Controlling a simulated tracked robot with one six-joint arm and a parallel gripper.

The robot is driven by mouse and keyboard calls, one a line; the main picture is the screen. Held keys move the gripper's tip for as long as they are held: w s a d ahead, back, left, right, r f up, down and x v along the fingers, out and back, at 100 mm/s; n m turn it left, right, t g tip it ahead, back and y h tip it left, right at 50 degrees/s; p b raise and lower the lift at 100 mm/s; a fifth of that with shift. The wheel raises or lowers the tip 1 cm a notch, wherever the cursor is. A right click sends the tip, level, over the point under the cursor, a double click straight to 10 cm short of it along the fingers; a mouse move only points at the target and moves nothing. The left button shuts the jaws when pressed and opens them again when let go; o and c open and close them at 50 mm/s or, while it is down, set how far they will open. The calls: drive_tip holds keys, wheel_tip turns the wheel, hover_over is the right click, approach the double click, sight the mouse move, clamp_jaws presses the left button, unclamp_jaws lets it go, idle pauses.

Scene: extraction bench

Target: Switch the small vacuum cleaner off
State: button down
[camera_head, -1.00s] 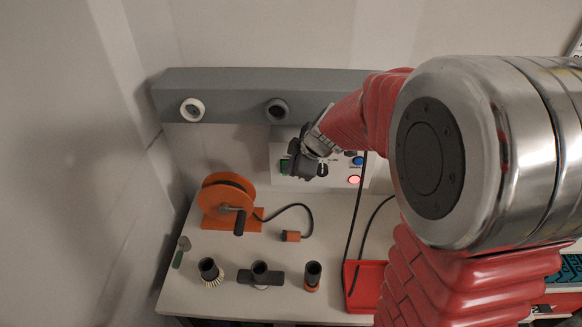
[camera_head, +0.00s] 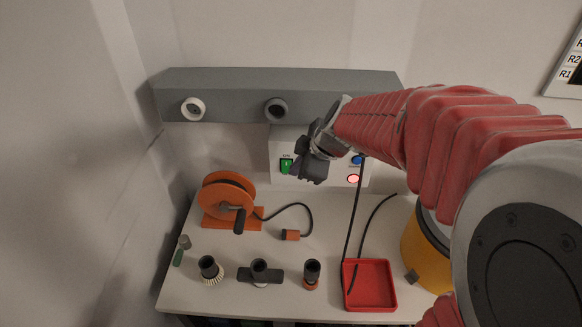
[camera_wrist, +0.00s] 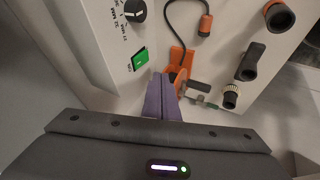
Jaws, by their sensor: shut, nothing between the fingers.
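A yellow drum-shaped body (camera_head: 428,250), which looks like the small vacuum cleaner, stands at the right of the bench, partly hidden by my arm. A white control box (camera_head: 280,148) on the back wall carries a green switch (camera_head: 286,166), a blue button (camera_head: 357,160) and a lit red button or lamp (camera_head: 353,179). My gripper (camera_head: 297,170) is in front of the box, just right of the green switch, and hides the box's middle. In the wrist view its purple fingers (camera_wrist: 162,98) are shut and empty beside the green switch (camera_wrist: 140,59); a black knob (camera_wrist: 134,10) lies beyond.
A grey duct (camera_head: 230,97) with round ports runs above the box. On the bench are an orange cable reel (camera_head: 226,198), several dark nozzles, including one in the middle (camera_head: 260,271), and a red tray (camera_head: 370,285). Black hoses or cables hang at the right.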

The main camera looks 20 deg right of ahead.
sight(286, 167)
drive_tip(key=v, duration=0.4)
drive_tip(key=shift+s+d+r, duration=0.1)
drive_tip(key=shift+d+r, duration=0.05)
drive_tip(key=shift+s+a+f, duration=0.15)
drive_tip(key=shift+a+f, duration=0.1)
drive_tip(key=shift+f, duration=0.4)
drive_tip(key=shift+f, duration=0.1)
drive_tip(key=w+f, duration=0.8)
drive_tip(key=w, duration=0.1)
drive_tip(key=shift+a+f, duration=0.35)
drive_tip(key=shift+a, duration=0.05)
idle(0.4)
